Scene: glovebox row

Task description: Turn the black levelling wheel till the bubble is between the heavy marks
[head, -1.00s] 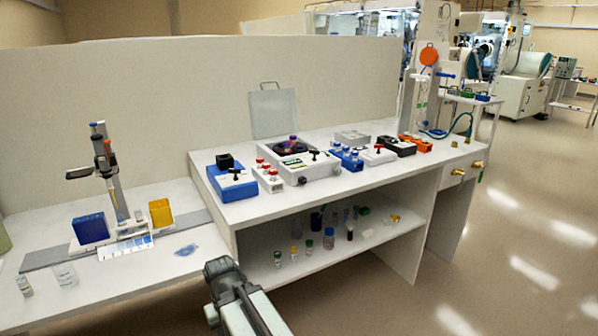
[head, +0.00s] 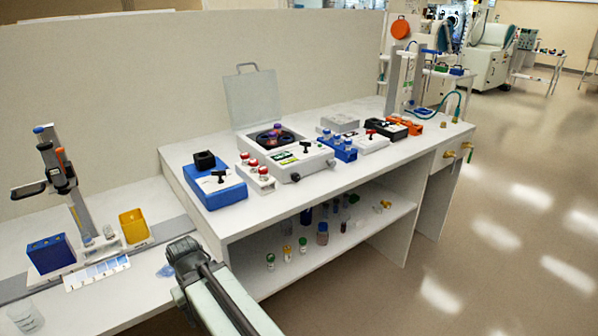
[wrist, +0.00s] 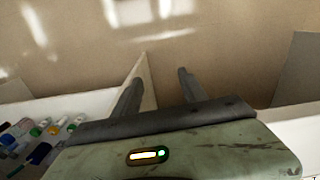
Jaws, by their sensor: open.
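A white bench device with a raised grey lid (head: 253,98) and a dark round rotor (head: 275,138) stands on the raised bench in the head view. A small dark round knob (head: 295,177) sits low at its front corner and may be the levelling wheel. A green label or window (head: 283,158) is on its top; no bubble or heavy marks can be made out. My gripper (head: 184,252) is in front of the bench, below its top and well apart from the device. In the wrist view my gripper (wrist: 159,80) is open, with nothing between its fingers.
A blue box (head: 215,187) and a rack of red-capped vials (head: 257,178) stand left of the device. A blue vial rack (head: 338,148) stands to its right. Bottles fill a lower shelf (head: 350,225). A lower bench with a blue bin (head: 48,256) is at left. Floor at right is clear.

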